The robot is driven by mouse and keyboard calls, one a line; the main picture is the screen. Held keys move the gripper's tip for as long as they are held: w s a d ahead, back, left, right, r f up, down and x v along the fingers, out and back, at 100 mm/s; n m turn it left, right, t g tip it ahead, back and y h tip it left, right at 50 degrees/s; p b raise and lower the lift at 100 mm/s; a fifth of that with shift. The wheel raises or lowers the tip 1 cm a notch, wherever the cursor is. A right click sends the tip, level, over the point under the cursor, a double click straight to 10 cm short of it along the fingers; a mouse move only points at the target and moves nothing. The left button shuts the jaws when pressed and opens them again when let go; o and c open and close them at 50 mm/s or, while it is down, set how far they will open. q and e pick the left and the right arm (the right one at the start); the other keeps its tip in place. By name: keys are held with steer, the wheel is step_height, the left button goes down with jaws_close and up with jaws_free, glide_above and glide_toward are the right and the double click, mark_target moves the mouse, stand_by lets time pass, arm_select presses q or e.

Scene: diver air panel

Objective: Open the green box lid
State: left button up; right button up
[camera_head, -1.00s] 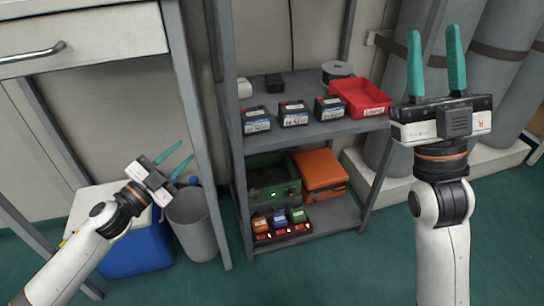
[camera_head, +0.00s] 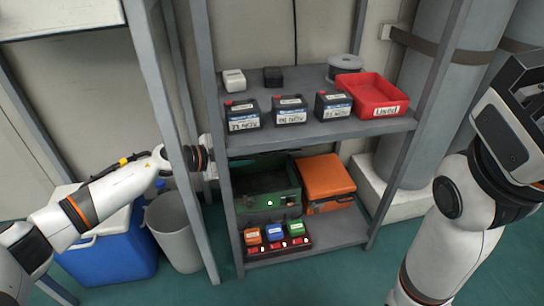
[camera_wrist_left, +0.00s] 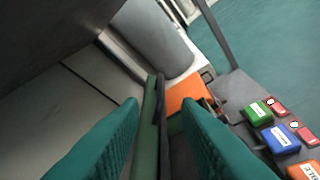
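The green box (camera_head: 268,202) stands on the lower shelf; its dark inside shows in the head view, and its lid appears raised at the back, mostly hidden under the upper shelf. I see gaps on both sides of that edge. My right gripper's housing is at the right of the head view, its fingers out of view.
An orange box (camera_head: 325,178) stands right of the green box. A tray (camera_head: 282,251) of small coloured boxes is in front. The upper shelf (camera_head: 375,127), with batteries and a red bin (camera_head: 372,92), lies close above. A grey bin (camera_head: 177,232) and blue cooler (camera_head: 115,258) stand left.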

mark_target(267, 153)
arm_select(q)
steer(key=b+x, duration=0.4)
steer(key=x, duration=0.3)
steer(key=shift+w+d+f, duration=0.15)
steer(key=shift+d+f, duration=0.1)
steer(key=shift+d, duration=0.05)
steer(key=shift+w+d+b, duration=0.3)
steer(key=shift+d, duration=0.1)
jaws_close()
